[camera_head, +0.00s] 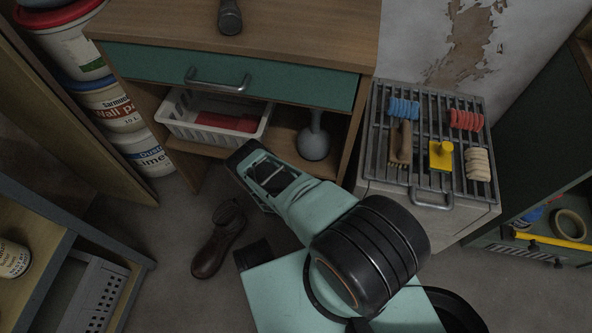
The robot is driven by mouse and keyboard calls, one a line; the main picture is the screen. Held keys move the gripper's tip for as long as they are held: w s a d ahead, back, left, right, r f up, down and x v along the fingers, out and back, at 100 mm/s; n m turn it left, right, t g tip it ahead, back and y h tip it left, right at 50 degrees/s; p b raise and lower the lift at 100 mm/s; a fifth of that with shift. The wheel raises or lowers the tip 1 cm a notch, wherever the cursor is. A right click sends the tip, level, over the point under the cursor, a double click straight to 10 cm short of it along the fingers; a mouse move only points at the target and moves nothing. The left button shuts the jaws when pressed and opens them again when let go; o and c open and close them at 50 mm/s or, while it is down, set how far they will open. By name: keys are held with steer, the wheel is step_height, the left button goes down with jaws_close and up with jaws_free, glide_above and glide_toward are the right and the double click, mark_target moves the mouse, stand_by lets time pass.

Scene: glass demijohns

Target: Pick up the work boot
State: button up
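The dark brown work boot (214,247) is on the grey floor in the head view, left of my arm and in front of the wooden cabinet. Its toe points down and left in the picture, and its ankle opening is at the upper right. My teal and black arm reaches from the lower right up toward the cabinet's front. No gripper fingers can be made out, and the gripper seems hidden by the arm. Bare floor shows between the boot and the arm.
The wooden cabinet (290,30) has a green drawer and a white basket (213,119) below. Paint buckets (112,103) stand at left, a shelf unit (60,225) at lower left. A grated unit (430,195) with brushes stands at right. Floor around the boot is clear.

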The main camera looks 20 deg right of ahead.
jaws_close()
steer(key=shift+r, duration=0.1)
stand_by(0.3)
